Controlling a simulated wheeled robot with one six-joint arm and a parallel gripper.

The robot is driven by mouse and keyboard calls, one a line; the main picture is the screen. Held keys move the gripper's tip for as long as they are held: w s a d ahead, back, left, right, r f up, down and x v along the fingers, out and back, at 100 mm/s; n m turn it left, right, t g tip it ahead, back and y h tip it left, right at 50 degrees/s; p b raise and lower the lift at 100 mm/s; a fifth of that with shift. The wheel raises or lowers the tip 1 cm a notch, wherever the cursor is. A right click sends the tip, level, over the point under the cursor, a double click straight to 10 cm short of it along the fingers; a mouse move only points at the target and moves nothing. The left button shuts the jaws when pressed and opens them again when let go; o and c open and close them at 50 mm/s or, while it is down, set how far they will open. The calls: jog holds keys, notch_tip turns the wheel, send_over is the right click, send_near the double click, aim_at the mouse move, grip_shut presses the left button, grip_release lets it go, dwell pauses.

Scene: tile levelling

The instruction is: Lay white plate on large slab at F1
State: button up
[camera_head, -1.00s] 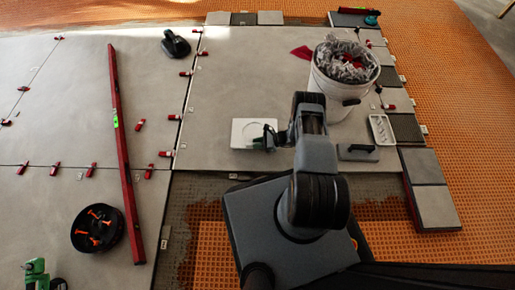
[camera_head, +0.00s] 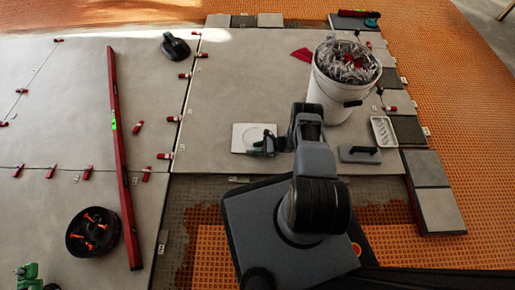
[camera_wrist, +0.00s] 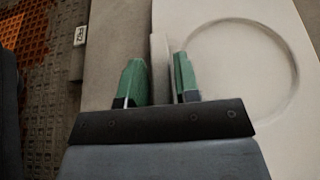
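The white plate (camera_head: 243,129), square with a round ring mark, lies flat on the large grey slab (camera_head: 235,75), near its front edge. In the wrist view the plate (camera_wrist: 237,75) fills the right side, and a thin upright lip on it stands between my fingers. My gripper (camera_head: 263,144) is over the plate's front right part. In the wrist view the two green fingers of my gripper (camera_wrist: 160,82) stand apart on either side of the lip, with a narrow gap at the left finger. The fingertips' lower contact is hidden.
A white bucket (camera_head: 335,97) of grey scraps stands on the slab at right. A trowel (camera_head: 360,155) and white tray (camera_head: 382,131) lie beside it. A red level (camera_head: 122,150) and black bowl (camera_head: 93,232) are at left. A tag (camera_wrist: 80,36) marks the slab's edge.

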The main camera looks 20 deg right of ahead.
jog(key=shift+o, duration=1.2)
jog(key=shift+r, duration=0.1)
